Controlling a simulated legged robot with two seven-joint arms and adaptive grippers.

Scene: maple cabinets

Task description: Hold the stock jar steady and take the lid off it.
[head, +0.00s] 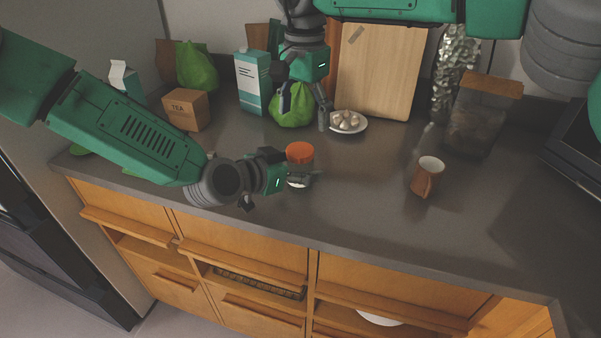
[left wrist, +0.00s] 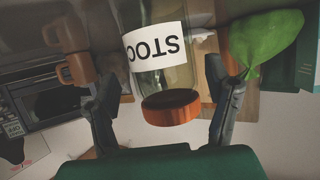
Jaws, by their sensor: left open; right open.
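The stock jar (head: 299,167) stands upright on the dark countertop, with its orange lid (head: 299,152) on top. In the left wrist view the glass jar (left wrist: 165,75) appears upside down, with a white label partly reading "STOC" and the lid (left wrist: 171,108) toward the camera. My left gripper (head: 291,184) is open at the jar's near side; in the left wrist view its two fingers (left wrist: 165,112) stand on either side of the jar with gaps. My right gripper (head: 305,116) is open and empty, pointing down above and behind the jar.
A plate of garlic-like bulbs (head: 347,122) and a green bag (head: 291,105) are close to my right gripper. A tea box (head: 185,110) and teal carton (head: 252,82) stand left. The counter's front middle is clear.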

